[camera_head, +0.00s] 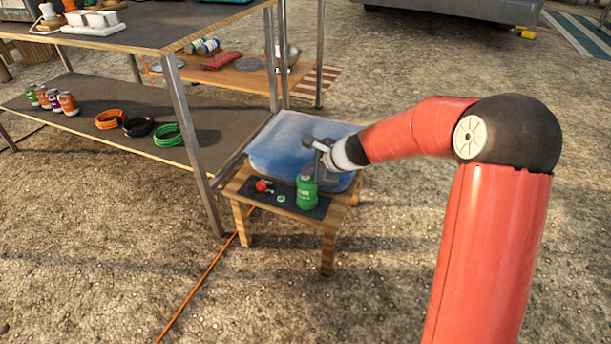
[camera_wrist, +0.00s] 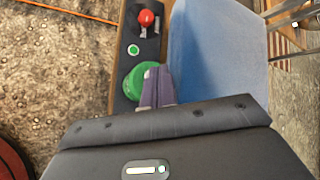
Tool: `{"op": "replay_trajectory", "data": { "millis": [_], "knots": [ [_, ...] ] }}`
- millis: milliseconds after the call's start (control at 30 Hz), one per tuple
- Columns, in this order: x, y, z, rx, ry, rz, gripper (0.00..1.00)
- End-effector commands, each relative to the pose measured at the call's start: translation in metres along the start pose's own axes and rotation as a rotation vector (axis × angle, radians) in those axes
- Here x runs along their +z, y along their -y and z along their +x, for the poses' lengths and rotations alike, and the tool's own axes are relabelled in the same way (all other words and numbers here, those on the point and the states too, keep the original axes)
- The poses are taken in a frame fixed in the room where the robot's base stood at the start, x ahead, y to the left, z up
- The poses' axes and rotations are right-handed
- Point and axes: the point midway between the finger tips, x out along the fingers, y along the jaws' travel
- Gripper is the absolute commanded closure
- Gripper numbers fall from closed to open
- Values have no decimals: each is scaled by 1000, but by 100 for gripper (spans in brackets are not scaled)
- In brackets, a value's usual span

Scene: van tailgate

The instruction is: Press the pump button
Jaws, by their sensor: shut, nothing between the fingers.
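A small green round button with a pale rim (camera_head: 281,198) sits on a dark panel (camera_head: 262,196) on a low wooden stool (camera_head: 243,216). The button also shows in the wrist view (camera_wrist: 133,49). A red knob (camera_head: 263,186) is on the same panel, on the far side of the button in the wrist view (camera_wrist: 146,18). A green bottle (camera_head: 306,193) stands beside the button; its round top (camera_wrist: 140,83) is close to my fingertips. My gripper (camera_wrist: 157,84) is shut and empty, pointing down over the bottle's edge. I cannot tell if it touches the bottle.
A blue translucent water container (camera_head: 290,140) fills the back of the stool, close beside my gripper. A shelf rack (camera_head: 187,150) with cans (camera_head: 56,100) and cable coils (camera_head: 139,126) stands left. An orange cable (camera_head: 195,290) lies on the gravel.

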Motion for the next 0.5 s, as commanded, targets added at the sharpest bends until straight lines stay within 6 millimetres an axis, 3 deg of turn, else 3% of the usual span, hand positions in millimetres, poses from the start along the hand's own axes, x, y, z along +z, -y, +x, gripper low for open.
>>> {"op": "replay_trajectory", "data": {
  "millis": [500],
  "knots": [
    [6,6,-8,0,0,0,100]
  ]
}}
